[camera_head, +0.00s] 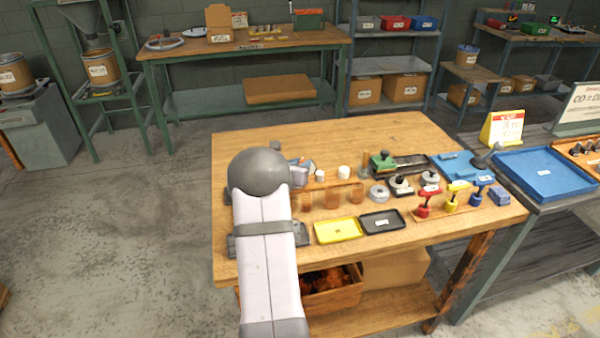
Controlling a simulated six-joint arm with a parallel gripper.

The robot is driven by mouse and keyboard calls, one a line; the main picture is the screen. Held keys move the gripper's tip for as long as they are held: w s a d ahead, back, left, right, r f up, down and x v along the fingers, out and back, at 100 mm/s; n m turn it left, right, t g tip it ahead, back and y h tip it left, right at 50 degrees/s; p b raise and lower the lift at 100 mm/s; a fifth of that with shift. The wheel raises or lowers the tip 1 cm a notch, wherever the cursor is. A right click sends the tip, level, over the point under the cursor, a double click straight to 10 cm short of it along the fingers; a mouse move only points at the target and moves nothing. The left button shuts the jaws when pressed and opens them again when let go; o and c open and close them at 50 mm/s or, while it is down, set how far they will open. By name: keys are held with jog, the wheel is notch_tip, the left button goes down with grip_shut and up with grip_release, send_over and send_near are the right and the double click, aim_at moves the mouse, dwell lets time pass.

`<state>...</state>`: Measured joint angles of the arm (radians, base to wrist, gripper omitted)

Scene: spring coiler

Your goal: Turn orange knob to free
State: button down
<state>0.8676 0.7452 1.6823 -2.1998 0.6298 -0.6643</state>
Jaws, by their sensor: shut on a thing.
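My arm (265,255) rises from the front left of the wooden workbench (235,150), and its round grey joint (258,170) covers what lies behind it. My gripper is hidden behind this arm, so its fingers and anything between them cannot be seen. A small grey-blue part (300,170) shows just right of the joint; I cannot tell what it belongs to. I cannot make out an orange knob; it may be hidden behind the arm. A green-topped device (383,161) on a dark rail stands at the back middle of the bench.
A yellow tray (325,236) and a black tray (382,228) lie at the bench's front. Red (424,205), yellow (452,200) and blue (478,195) handled tools stand at the right. The bench's back left is clear.

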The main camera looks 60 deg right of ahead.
jog(key=n+t+b, duration=0.1)
jog(key=b, duration=0.2)
jog(key=shift+d, duration=0.1)
jog(key=shift+r+n+t+b, duration=0.2)
jog(key=shift+n+t+b, duration=0.1)
jog(key=shift+t+b, duration=0.3)
jog(key=c, duration=1.5)
grip_release()
jog(key=shift+s+f, duration=0.1)
jog(key=shift+a, duration=0.2)
jog(key=shift+b+v, duration=0.7)
jog(key=shift+v, duration=2.85)
